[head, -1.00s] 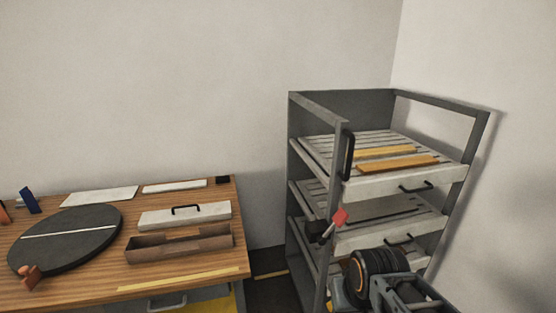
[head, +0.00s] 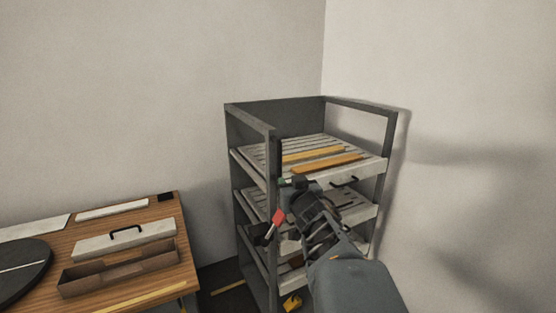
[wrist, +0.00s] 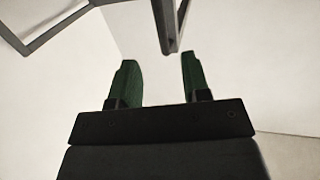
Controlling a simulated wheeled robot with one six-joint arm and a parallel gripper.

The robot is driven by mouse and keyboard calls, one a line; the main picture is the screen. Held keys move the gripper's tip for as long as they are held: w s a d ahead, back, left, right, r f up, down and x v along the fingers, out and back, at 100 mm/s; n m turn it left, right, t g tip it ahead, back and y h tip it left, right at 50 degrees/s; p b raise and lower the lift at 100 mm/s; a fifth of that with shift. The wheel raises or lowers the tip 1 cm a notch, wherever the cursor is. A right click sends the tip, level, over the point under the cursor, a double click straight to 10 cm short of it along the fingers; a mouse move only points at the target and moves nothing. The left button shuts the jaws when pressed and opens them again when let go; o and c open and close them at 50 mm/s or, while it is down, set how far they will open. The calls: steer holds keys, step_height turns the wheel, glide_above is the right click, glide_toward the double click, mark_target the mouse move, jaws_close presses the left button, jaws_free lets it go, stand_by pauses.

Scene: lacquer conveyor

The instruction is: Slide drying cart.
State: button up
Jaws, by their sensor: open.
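The drying cart (head: 252,125) is a grey open frame with several slatted shelves, standing in the corner in the head view. A dark upright handle (head: 278,157) is on its near post; the post also shows at the top of the wrist view (wrist: 168,28). My gripper (head: 284,182) is in front of the cart, just below and beside that handle in the picture. In the wrist view its two green fingers (wrist: 157,62) are apart with nothing between them. The post lies beyond the fingertips, nearer the right finger. My arm hides part of the lower shelves.
Yellow-orange strips (head: 326,163) lie on the top shelf. A red-tipped black clamp (head: 279,215) sits by the near post. A wooden bench (head: 182,222) with a lidded box (head: 125,240) stands at left. Walls close off the back and right. A yellow object (head: 291,303) lies low by the cart.

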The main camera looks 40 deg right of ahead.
mark_target(280, 160)
steer(key=shift+t, duration=0.5)
steer(key=x, duration=0.9)
steer(key=r+x, duration=0.1)
steer(key=x, duration=0.4)
steer(key=shift+s+d+r+p, duration=0.1)
steer(key=shift+s+d+p, duration=0.1)
steer(key=shift+p, duration=0.2)
jaws_close()
